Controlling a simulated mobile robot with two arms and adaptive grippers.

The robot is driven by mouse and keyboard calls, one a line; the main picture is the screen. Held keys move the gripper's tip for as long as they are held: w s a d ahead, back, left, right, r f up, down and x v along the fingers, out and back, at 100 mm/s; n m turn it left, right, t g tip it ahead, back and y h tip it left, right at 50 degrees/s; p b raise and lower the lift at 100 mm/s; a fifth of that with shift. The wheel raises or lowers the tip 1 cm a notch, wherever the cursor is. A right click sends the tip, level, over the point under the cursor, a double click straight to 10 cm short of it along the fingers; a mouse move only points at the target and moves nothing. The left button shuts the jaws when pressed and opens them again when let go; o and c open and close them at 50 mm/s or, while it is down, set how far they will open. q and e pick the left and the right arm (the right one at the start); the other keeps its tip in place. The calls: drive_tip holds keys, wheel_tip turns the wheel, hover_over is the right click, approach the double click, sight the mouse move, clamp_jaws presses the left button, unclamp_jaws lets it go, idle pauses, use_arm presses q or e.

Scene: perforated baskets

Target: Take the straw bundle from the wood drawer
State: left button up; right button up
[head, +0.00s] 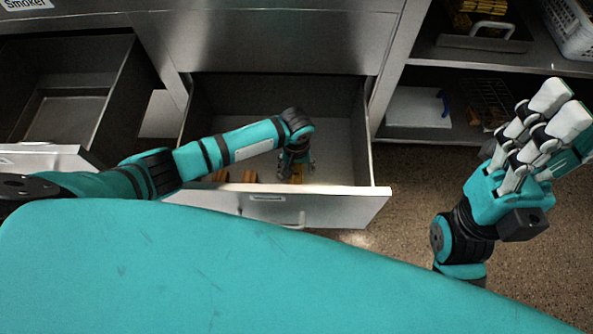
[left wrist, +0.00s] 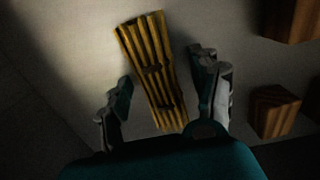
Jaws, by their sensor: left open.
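The straw bundle (left wrist: 153,70) is a ridged yellow bundle on the pale drawer floor in the left wrist view. It lies between the two fingers of my open left gripper (left wrist: 165,100), with a gap on each side. In the head view my left gripper (head: 296,168) reaches down into the open middle drawer (head: 340,204), and only a bit of the yellow bundle (head: 297,178) shows beside it. My right gripper (head: 535,135) is raised at the right, outside the drawer; how far its fingers are closed is unclear.
Brown wood blocks (head: 235,177) lie in the drawer; they also show at the right in the left wrist view (left wrist: 275,110). Another open drawer (head: 65,115) at the left looks empty. Shelves (head: 480,58) with a tray and white basket (head: 574,28) stand at the right.

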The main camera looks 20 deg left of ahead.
use_arm(q)
drive_tip(key=shift+r, duration=0.15)
drive_tip(key=shift+c, duration=0.4)
drive_tip(key=c, duration=0.9)
